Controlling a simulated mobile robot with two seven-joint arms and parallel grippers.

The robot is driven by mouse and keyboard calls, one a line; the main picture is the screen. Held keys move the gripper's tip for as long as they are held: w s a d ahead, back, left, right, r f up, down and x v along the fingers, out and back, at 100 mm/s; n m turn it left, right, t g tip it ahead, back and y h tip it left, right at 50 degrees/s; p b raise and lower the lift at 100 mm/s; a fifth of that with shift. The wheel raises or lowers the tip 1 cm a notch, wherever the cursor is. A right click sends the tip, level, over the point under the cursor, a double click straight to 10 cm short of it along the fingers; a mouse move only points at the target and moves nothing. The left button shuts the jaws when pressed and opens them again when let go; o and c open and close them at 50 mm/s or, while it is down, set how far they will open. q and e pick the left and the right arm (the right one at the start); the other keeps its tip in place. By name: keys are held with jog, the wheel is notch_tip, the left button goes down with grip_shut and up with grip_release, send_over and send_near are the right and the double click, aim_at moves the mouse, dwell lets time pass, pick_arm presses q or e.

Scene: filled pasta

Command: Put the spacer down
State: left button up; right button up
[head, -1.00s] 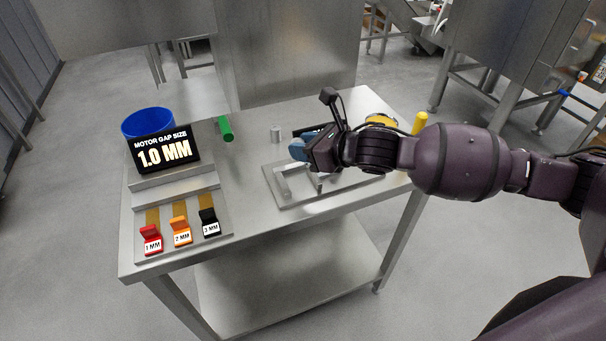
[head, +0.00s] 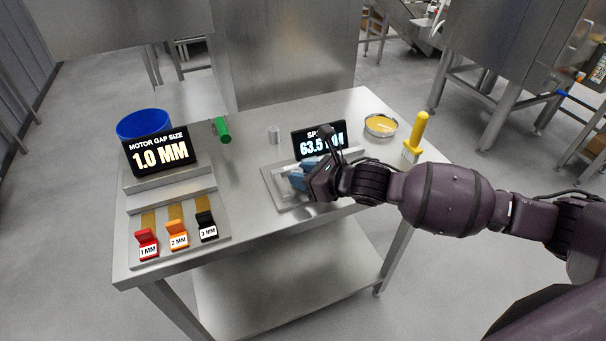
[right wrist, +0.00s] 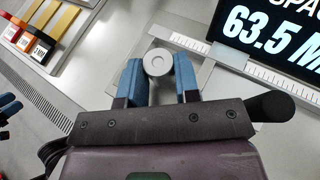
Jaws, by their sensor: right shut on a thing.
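My right gripper (head: 302,178) is over the measuring fixture (head: 285,201) on the steel table. I cannot tell whether the spacer touches the fixture. The fixture's display (head: 319,141) reads 63.5. Blue fingertips, apparently my left gripper's (right wrist: 8,108), show at the wrist view's left edge.
A small metal cylinder (head: 275,135) stands behind the fixture. A green-handled tool (head: 222,130), blue bin (head: 144,124), 1.0 MM display (head: 160,153) and labelled red, orange and black blocks (head: 178,236) are left.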

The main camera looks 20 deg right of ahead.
jog(key=shift+f, duration=0.1)
jog(key=o, duration=0.7)
jog(key=shift+o, duration=0.2)
